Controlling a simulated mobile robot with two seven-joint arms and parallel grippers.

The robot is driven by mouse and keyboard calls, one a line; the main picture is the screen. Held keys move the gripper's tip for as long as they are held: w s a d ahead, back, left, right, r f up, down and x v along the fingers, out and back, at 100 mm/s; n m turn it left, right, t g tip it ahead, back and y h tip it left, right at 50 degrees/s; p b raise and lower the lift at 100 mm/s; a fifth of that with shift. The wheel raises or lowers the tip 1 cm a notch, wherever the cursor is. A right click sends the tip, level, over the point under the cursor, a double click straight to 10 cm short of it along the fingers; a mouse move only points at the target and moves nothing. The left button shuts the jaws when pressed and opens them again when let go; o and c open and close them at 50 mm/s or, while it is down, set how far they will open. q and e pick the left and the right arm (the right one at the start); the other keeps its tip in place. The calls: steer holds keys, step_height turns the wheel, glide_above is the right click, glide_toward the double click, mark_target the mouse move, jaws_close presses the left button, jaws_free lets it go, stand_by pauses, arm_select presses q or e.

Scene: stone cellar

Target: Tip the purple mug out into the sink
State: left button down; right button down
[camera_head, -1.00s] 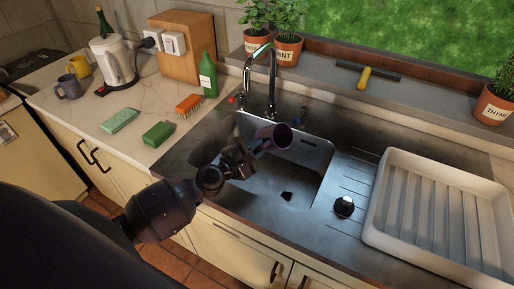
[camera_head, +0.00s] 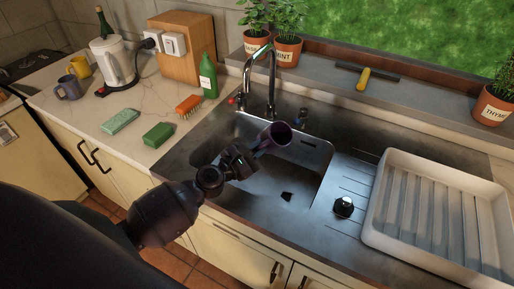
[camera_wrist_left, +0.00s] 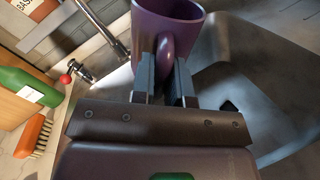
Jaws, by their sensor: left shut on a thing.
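The purple mug (camera_head: 273,138) is held over the sink (camera_head: 310,163), tilted with its mouth toward the upper right in the head view. My left gripper (camera_head: 248,152) is shut on the mug's handle, and the mug is above the basin floor. In the left wrist view the mug (camera_wrist_left: 168,30) fills the top middle, and the two fingers of the gripper (camera_wrist_left: 162,78) close on its handle from both sides. The inside of the mug is dark, and I cannot tell what it holds. My right gripper is out of view.
The tap (camera_head: 262,75) stands behind the mug. A white drying tray (camera_head: 373,205) and a dark round plug (camera_head: 343,206) lie on the drainer to the right. A green sponge (camera_head: 157,134), a brush (camera_head: 188,104) and a green bottle (camera_head: 208,76) stand left of the sink.

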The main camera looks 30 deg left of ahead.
arm_select(q)
steer(key=shift+d+n, duration=0.1)
steer(key=shift+n, duration=0.5)
steer(key=shift+s+d+r+n+p, duration=0.15)
steer(key=shift+r+n+p, duration=0.5)
steer(key=shift+n+p, duration=0.4)
steer(key=shift+f, duration=0.1)
